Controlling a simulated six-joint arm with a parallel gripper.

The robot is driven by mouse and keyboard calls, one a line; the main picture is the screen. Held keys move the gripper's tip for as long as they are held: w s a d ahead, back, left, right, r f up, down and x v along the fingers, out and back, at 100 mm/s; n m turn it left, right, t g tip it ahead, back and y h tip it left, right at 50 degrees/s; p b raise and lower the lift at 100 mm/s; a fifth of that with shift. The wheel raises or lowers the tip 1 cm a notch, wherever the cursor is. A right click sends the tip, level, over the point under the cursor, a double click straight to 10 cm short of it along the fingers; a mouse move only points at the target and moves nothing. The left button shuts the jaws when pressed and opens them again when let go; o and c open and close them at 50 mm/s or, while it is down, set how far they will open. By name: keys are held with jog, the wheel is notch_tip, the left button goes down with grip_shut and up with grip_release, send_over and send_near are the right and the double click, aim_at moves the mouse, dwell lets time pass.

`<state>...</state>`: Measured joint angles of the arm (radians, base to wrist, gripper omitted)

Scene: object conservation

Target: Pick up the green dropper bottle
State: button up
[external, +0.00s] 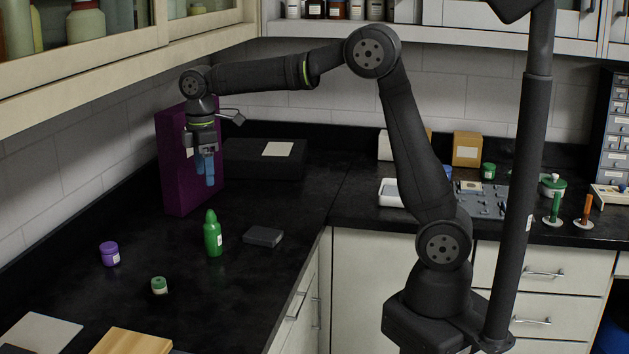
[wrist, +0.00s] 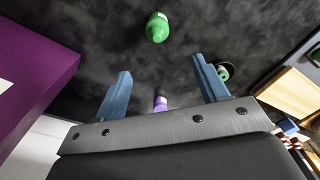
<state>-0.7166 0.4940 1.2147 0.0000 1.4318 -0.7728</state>
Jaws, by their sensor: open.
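The green dropper bottle (external: 212,236) stands upright on the black counter in the external view, with a pale label low on its side. My gripper (external: 206,168) points down above the counter, beside the purple box and above and behind the bottle. Its blue fingers are apart in the wrist view (wrist: 163,88), with nothing held between them. A green rounded object (wrist: 157,27) shows beyond the fingers there, near the top edge, with a pale patch. I cannot tell for sure if it is the bottle.
The tall purple box (external: 180,180) stands close to my gripper. A purple jar (external: 109,254), a small green-lidded jar (external: 159,286) and a dark flat block (external: 263,236) lie around the bottle. A black case (external: 240,160) is behind. The counter beside the bottle is mostly clear.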

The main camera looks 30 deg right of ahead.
aim_at(208, 211)
notch_tip(208, 211, down, 11)
jog(key=shift+r, duration=0.15)
jog(key=shift+w+d+f, duration=0.1)
jog(key=shift+d+f, duration=0.1)
jog(key=shift+f, duration=1.15)
jog(key=shift+w+d+f, duration=0.1)
jog(key=shift+d+f, duration=0.05)
jog(key=shift+f, duration=1.2)
jog(key=shift+c, duration=0.3)
jog(key=c, duration=1)
